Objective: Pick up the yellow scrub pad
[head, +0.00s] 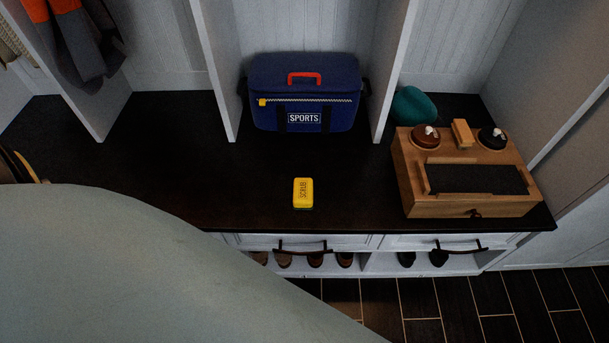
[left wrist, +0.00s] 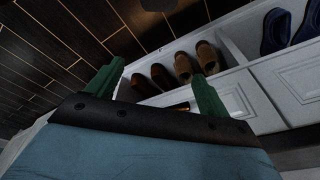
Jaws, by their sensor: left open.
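The yellow scrub pad (head: 303,193) lies flat on the dark bench top (head: 250,180), near its front edge, with dark lettering on its face. Nothing touches it in the head view. My left gripper (left wrist: 155,85) shows in the left wrist view with its two green fingers spread apart and nothing between them. It faces the lower front of the bench, with shoes beyond the fingertips. The pad is not in the left wrist view. My right gripper is in neither view.
A blue sports bag (head: 305,95) stands behind the pad, in the middle cubby. A wooden box (head: 461,207) with brushes on top sits at the right, with a teal item (head: 412,105) behind it. Brown shoes (left wrist: 183,67) sit on the low shelf. The bench left of the pad is clear.

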